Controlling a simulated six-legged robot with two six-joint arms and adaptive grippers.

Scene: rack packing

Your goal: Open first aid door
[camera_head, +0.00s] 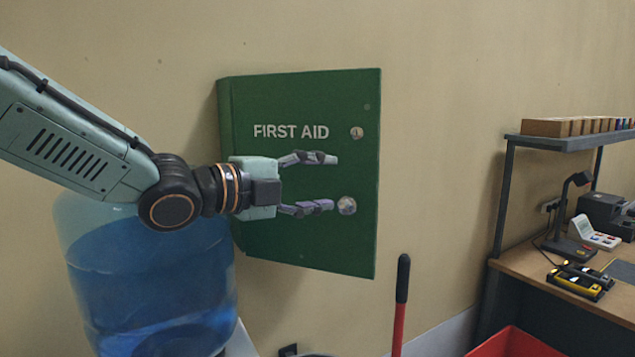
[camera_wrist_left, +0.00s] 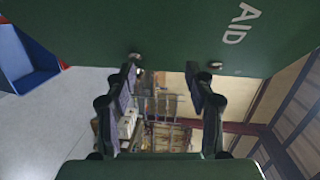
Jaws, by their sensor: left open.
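The green first aid cabinet (camera_head: 300,105) hangs on the wall, with white "FIRST AID" lettering on its door. Two small round metal knobs, an upper one (camera_head: 357,133) and a lower one (camera_head: 346,206), sit near the door's right side. No gap shows at the door in the head view. My left gripper (camera_head: 332,182) is open and empty in front of the door, its fingers pointing right, the lower fingertip close to the lower knob. In the left wrist view, the green door (camera_wrist_left: 170,25) fills the top and nothing is between the fingers. My right gripper is out of view.
A blue water bottle (camera_head: 150,280) stands below my left arm. A red-handled tool (camera_head: 401,300) stands below the cabinet. At right are a workbench (camera_head: 555,275) with devices, a shelf (camera_head: 570,141) with boxes, and a red bin (camera_head: 520,345). The wall right of the cabinet is clear.

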